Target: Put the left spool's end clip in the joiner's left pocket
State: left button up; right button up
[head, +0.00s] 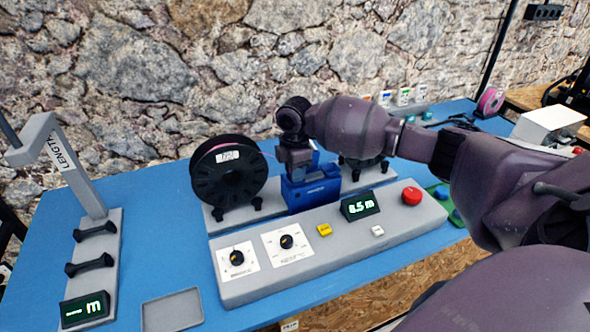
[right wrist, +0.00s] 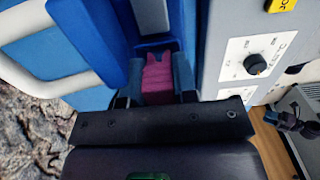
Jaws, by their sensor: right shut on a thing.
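The left spool (head: 228,172) is a large black reel with a white label, standing upright left of the blue joiner (head: 322,192). A pink strand shows at the spool's upper right edge. My right gripper (head: 296,174) points down at the left part of the joiner. In the right wrist view its fingers (right wrist: 157,88) are shut on a magenta end clip (right wrist: 158,75), close to the blue joiner body (right wrist: 95,40). I cannot tell whether the clip is seated in the left pocket. My left gripper is out of view.
A grey console (head: 330,240) with dials, an "8.5 m" display (head: 360,206) and a red button (head: 411,196) lies in front of the joiner. The right spool is mostly hidden behind my arm. A grey length stand (head: 90,215) is at left. A shallow tray (head: 172,310) lies at the front.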

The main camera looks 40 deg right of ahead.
jog(key=o, duration=1)
jog(key=shift+c, duration=0.2)
jog(key=shift+r, duration=0.1)
notch_tip(320, 180, up, 11)
jog(key=shift+f+p, duration=0.15)
jog(key=shift+p, duration=0.7)
jog(key=shift+f, duration=0.1)
